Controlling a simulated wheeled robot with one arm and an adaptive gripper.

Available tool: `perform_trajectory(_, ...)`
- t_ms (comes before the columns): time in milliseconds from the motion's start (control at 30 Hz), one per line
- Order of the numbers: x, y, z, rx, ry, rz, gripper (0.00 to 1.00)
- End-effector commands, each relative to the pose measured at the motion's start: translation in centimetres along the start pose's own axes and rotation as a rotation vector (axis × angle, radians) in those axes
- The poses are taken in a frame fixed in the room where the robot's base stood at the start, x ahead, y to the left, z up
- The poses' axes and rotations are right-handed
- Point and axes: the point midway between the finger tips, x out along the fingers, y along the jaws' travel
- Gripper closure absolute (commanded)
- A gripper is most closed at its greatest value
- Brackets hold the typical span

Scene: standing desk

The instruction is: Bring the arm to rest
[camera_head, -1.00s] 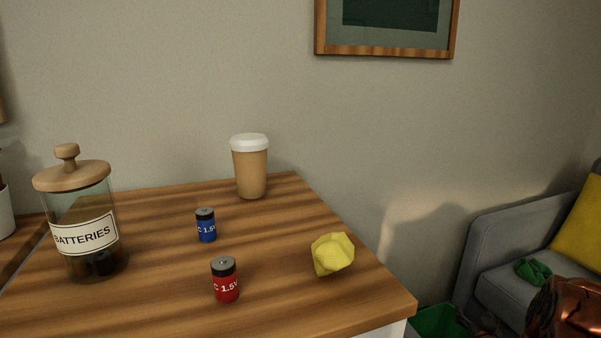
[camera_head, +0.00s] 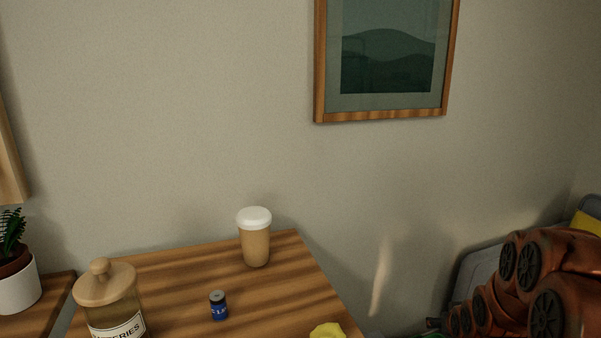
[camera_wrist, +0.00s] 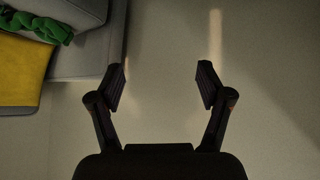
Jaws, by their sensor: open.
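My gripper (camera_wrist: 160,88) shows in the wrist view with its two fingers wide apart and nothing between them. Behind the fingers is a plain pale surface. In the head view my copper-coloured arm (camera_head: 545,290) is folded at the lower right, off the right side of the desk (camera_head: 180,275). The gripper itself cannot be made out in the head view.
On the desk stand a lidded paper cup (camera_head: 256,245), a blue battery (camera_head: 218,307), a jar labelled batteries (camera_head: 108,290) and a yellow crumpled thing (camera_head: 327,331). A potted plant (camera_head: 18,290) is at left. The wrist view shows a grey sofa (camera_wrist: 85,55) with a yellow cushion (camera_wrist: 20,72) and green cloth (camera_wrist: 38,25).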

Motion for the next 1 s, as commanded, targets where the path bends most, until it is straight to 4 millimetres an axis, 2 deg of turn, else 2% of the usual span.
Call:
perform_trajectory(33,-2.6,-0.5,-1.3,-0.007,-0.024,-0.003,0.22)
perform_trajectory(333,-13.5,-3.4,-1.8,-0.031,-0.233,-0.021,0.22)
perform_trajectory(667,-26.9,-6.2,-0.9,-0.055,-0.464,-0.051,0.22)
perform_trajectory(1000,-41.7,-8.3,0.9,-0.09,-0.698,-0.095,0.22)
